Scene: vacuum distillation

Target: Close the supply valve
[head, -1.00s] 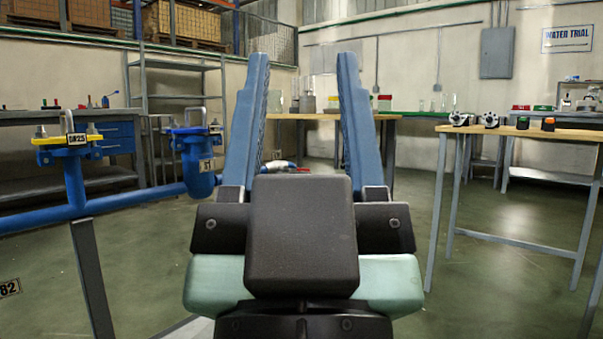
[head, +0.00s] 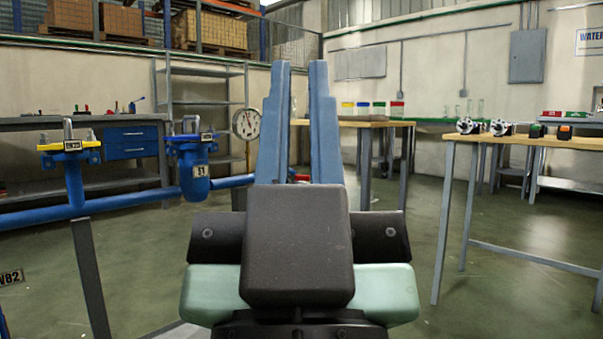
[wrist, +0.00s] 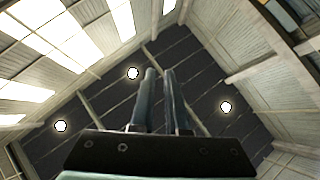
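Two valve-like fittings stand on a blue pipe (head: 130,203) at the left of the head view. One has a yellow top (head: 70,148) with a small plate and a metal loop. The other is a blue body (head: 196,172) with a numbered tag and a metal loop. I cannot tell which is the supply valve. My gripper (head: 300,64) points up and away, to the right of both fittings and apart from them. Its blue fingers are close together with a narrow empty gap. The wrist view shows the fingers (wrist: 159,72) against the ceiling.
A round gauge (head: 246,123) shows just left of my fingers. A grey bench (head: 35,123) and a shelf rack (head: 205,72) stand behind the pipe. A wooden-topped table (head: 540,143) with several small devices is at right. Green floor (head: 400,245) between pipe and table is open.

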